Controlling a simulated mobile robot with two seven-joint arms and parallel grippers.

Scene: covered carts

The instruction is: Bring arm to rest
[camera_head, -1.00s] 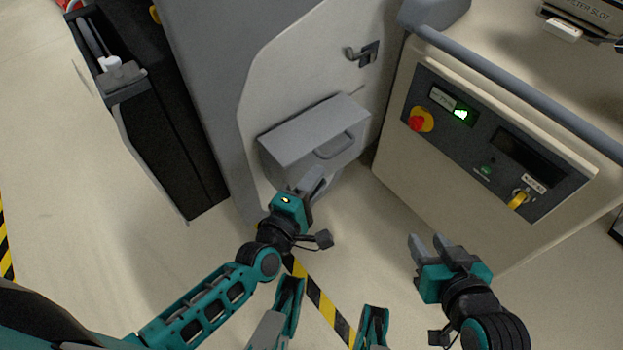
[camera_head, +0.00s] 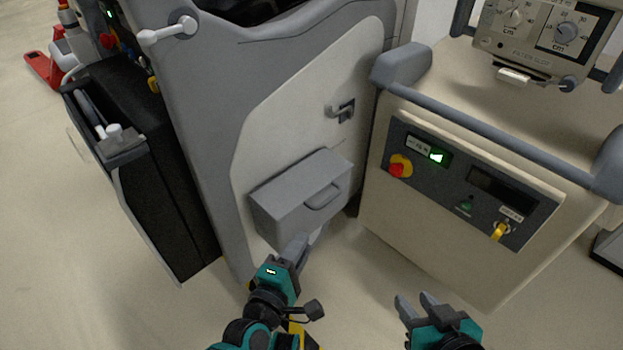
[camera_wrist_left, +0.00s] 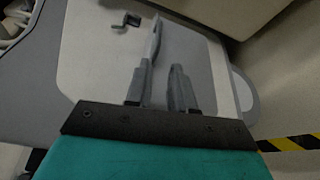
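My left gripper (camera_head: 294,250) is in the lower middle of the head view, in front of the grey box with a handle (camera_head: 302,193) on the cart's side panel. In the left wrist view its two fingers (camera_wrist_left: 160,85) stand apart with nothing between them. I cannot tell from the head view whether it touches the box. My right gripper (camera_head: 416,303) is at the lower right of the head view, before the beige cart (camera_head: 430,235). Its two fingers are apart and empty. The rest of the right arm is mostly below the picture.
The grey covered cart (camera_head: 195,130) has a latch (camera_head: 341,111). The beige cart carries a control panel (camera_head: 465,185) with a red knob and yellow key, a grey rail (camera_head: 490,135) and a dial unit (camera_head: 545,30). A black bin (camera_head: 150,190) stands left.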

